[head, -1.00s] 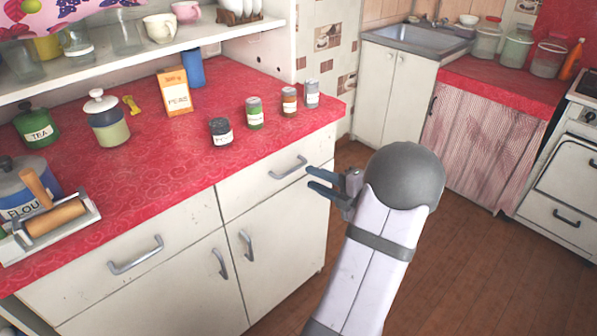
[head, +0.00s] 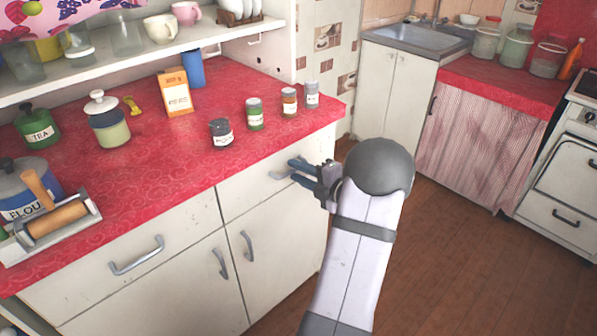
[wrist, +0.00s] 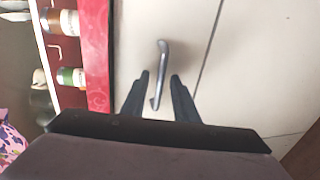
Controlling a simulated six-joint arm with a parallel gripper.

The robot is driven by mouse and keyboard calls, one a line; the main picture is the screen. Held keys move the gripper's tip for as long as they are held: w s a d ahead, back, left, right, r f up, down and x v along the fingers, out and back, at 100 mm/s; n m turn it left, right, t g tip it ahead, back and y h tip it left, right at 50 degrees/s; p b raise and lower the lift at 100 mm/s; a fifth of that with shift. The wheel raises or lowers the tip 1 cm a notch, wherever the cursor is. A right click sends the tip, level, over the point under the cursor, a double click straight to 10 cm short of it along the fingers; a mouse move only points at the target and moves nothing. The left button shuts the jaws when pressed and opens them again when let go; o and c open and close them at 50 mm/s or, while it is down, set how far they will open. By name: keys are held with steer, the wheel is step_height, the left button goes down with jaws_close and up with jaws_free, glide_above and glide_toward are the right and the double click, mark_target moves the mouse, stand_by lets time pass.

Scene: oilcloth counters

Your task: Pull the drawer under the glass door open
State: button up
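The right drawer (head: 240,192) of the white cabinet is shut, just below the red counter top. Its grey bar handle (head: 279,175) is partly hidden by my gripper (head: 292,171). In the wrist view the same handle (wrist: 162,70) runs between the two dark fingers of my gripper (wrist: 160,76), with a gap on each side. My gripper is open and holds nothing. The left drawer (head: 90,262), with its own handle (head: 137,256), is also shut. I cannot make out a glass door in these views.
Two cupboard doors with handles (head: 221,263) are below the drawers. Several small jars (head: 254,114) stand on the red counter (head: 170,150) above the right drawer. The wooden floor (head: 440,270) right of the cabinet is clear.

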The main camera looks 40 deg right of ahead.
jaws_close()
steer(key=f+v, duration=0.3)
steer(key=v, duration=1.1)
steer(key=s+f+b+v, duration=0.1)
steer(key=f+v, duration=0.1)
steer(key=v, duration=1.1)
steer(key=shift+s+f, duration=0.35)
steer(key=shift+s, duration=0.15)
jaws_free()
